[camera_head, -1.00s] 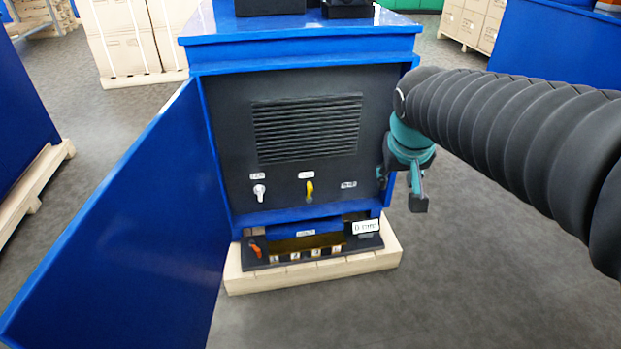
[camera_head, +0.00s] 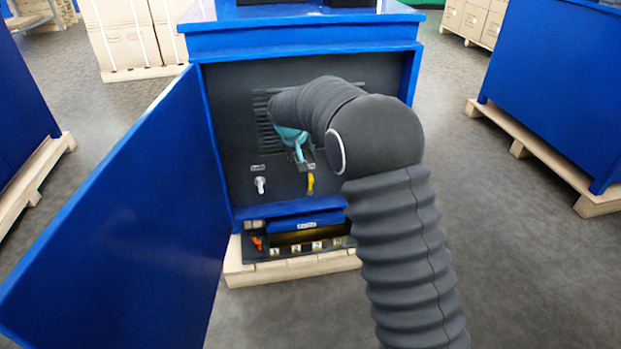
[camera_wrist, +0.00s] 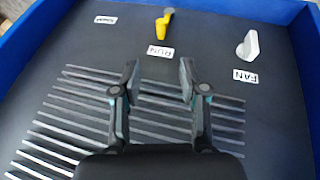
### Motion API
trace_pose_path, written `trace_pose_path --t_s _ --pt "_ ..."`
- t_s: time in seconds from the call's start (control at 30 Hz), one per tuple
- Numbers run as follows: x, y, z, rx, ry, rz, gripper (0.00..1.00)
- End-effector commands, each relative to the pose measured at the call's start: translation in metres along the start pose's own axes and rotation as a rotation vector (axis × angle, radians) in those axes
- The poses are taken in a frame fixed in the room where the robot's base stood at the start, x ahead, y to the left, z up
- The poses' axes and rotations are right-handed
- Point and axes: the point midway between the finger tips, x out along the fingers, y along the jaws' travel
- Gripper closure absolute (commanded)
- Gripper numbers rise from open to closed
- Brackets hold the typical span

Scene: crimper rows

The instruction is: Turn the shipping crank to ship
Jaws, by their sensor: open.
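No part that I can see is labelled as the shipping crank. A yellow handle (camera_head: 310,183) on the dark panel shows in the wrist view (camera_wrist: 162,24) by a RUN label. A white knob (camera_head: 260,185) sits left of it, by a FAN label in the wrist view (camera_wrist: 248,45). An orange handle (camera_head: 258,243) is at the lower left of the bottom bay. My gripper (camera_head: 306,167) is open and empty, in front of the panel just above the yellow handle. In the wrist view its fingers (camera_wrist: 158,78) point toward the yellow handle, apart from it.
A blue door (camera_head: 120,215) stands open at the left of the cabinet. A slotted vent (camera_wrist: 70,115) lies behind my gripper. My arm hides the bay's right side.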

Motion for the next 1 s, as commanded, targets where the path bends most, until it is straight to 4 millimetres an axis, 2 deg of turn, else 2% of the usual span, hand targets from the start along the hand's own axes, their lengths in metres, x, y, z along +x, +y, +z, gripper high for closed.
trace_pose_path --t_s 0.27,0.73,1.0 --pt "0.030 -0.002 -0.001 -0.002 -0.001 0.002 0.57" --pt "0.114 -0.002 0.000 -0.002 -0.002 0.001 0.57" --pt "0.138 -0.002 -0.001 -0.002 0.000 0.001 0.57"
